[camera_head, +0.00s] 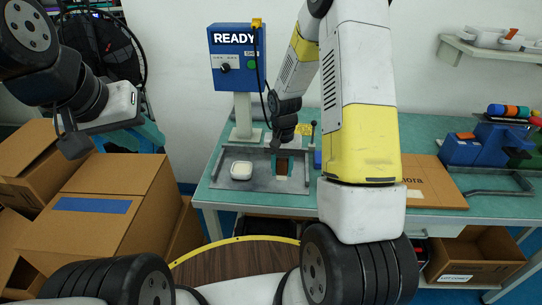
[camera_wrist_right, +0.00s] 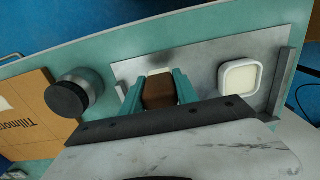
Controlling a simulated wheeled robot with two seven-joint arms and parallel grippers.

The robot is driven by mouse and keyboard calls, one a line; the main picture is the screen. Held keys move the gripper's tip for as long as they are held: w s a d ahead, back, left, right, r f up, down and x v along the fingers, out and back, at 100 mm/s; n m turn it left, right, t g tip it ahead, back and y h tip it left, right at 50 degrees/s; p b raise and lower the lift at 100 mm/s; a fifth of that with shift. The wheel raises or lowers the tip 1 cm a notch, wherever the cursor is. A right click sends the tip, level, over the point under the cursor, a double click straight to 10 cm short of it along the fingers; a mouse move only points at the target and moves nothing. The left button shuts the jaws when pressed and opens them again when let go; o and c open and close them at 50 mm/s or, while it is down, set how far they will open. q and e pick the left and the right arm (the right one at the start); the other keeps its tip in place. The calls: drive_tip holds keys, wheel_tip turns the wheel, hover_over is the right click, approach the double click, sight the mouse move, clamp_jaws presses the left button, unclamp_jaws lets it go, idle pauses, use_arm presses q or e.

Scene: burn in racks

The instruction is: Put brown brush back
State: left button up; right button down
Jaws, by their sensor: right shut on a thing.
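The brown brush (camera_wrist_right: 159,92) is between the teal fingers of my right gripper (camera_wrist_right: 160,90), which is shut on it. In the head view the brush (camera_head: 282,167) shows as a small brown block over the grey metal plate (camera_head: 222,183) on the bench. I cannot tell whether the brush touches the plate. My right gripper (camera_head: 282,160) is partly hidden by its own wrist there. My left gripper (camera_head: 140,137) is at the upper left, away from the bench, and its finger gap is not clear.
A white square dish (camera_head: 242,170) sits on the plate, left of the brush. A blue box reading READY (camera_head: 232,70) stands behind on a post. A flat cardboard box (camera_head: 430,185) lies to the right. Large cartons (camera_head: 100,215) fill the left.

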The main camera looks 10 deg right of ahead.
sight(279, 170)
drive_tip(key=w, duration=0.3)
drive_tip(key=shift+w+f, duration=0.15)
drive_tip(key=shift+w, duration=0.15)
drive_tip(key=shift+f, duration=1.8)
drive_tip(key=shift+f, duration=0.1)
drive_tip(key=c, duration=0.9)
unclamp_jaws()
